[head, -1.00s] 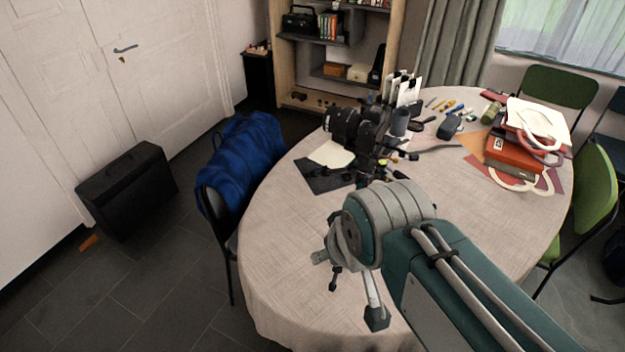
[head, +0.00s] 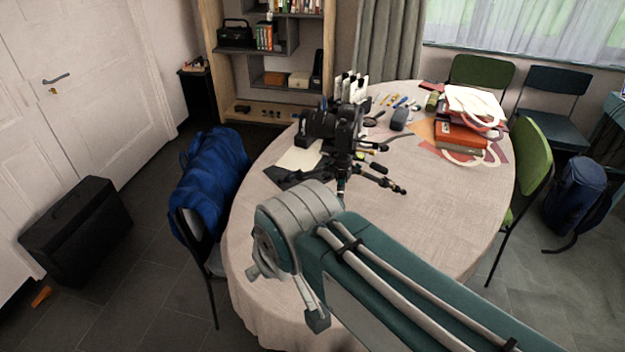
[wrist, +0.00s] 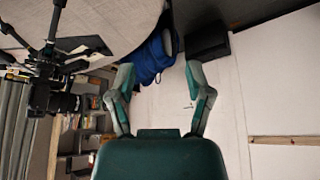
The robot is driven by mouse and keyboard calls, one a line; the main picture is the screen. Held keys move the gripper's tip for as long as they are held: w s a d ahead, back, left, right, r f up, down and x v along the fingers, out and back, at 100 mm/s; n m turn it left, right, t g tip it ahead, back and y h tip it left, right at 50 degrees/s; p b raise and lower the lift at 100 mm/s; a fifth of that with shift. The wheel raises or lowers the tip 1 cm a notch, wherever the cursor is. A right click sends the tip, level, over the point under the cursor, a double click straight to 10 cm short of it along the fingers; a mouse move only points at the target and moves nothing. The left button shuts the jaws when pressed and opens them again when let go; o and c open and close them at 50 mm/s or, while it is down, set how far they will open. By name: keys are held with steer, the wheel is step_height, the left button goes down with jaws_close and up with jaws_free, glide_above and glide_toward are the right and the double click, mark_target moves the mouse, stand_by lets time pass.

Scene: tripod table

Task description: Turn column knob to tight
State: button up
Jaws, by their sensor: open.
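A black camera (head: 330,128) stands on a small black tripod (head: 343,168) on the round table. The tripod has several handles and spread legs. The column knob is too small to tell apart from the other dark parts. The camera (wrist: 52,98) and tripod (wrist: 44,50) also show at the left of the wrist view, tipped and cut by the edge. My gripper (wrist: 158,74) is open and empty, its two fingers apart and well clear of the tripod. In the head view, my arm's rounded joint hides most of the gripper, in front of the tripod and nearer me.
The round table (head: 440,215) has bare cloth at the front and right. A blue jacket (head: 212,180) hangs on a chair at the left. A black case (head: 76,230) stands on the floor by the door.

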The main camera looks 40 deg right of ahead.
steer(key=w+d+f+n+g+h, duration=0.2)
steer(key=w+d+n+g+h, duration=0.15)
steer(key=w+d, duration=0.4)
steer(key=w+d+f+n+g+h, duration=0.3)
steer(key=w+d+g+h, duration=0.2)
steer(key=w+d, duration=0.3)
steer(key=n+g+h, duration=0.2)
steer(key=n+h, duration=0.4)
steer(key=h, duration=0.3)
glide_toward(324, 177)
steer(key=shift+t, duration=0.25)
steer(key=x, duration=1)
steer(key=shift+w+f, duration=0.1)
steer(key=shift+f, duration=0.05)
jaws_close()
